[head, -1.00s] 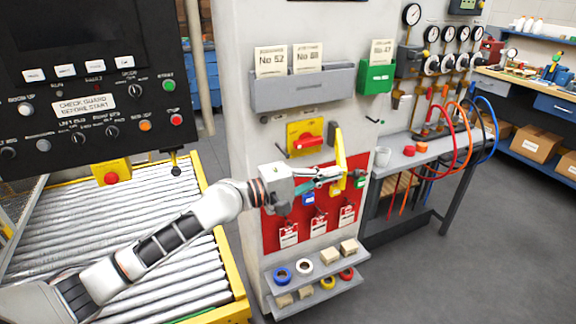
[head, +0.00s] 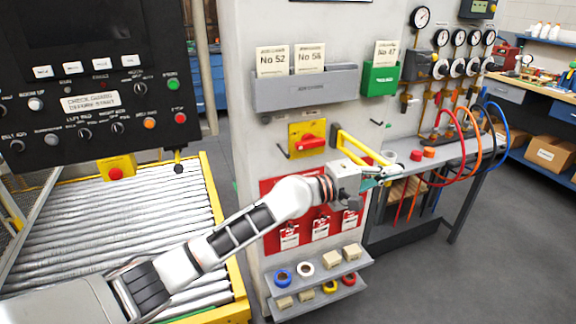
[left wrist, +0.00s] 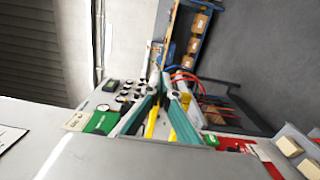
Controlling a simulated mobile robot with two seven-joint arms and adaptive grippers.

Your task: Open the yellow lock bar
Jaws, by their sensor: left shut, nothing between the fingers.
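The yellow lock bar (head: 365,142) is a narrow yellow frame hinged by a dark block on the panel, beside the red rotary switch (head: 306,142) on its yellow plate. It stands swung out to the right, away from the switch. My left gripper (head: 390,176) is shut with nothing in its fingers, just below the bar's outer end. In the left wrist view its teal fingers (left wrist: 165,88) show with yellow parts of the bar (left wrist: 152,122) beside and between them; whether they touch is unclear. My right gripper is not in view.
A red board with tags (head: 320,228) and a small shelf of tape rolls (head: 318,275) are below. A grey card holder (head: 305,92) and a green one (head: 380,78) are above. A bench with coloured hoses (head: 450,150) stands to the right.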

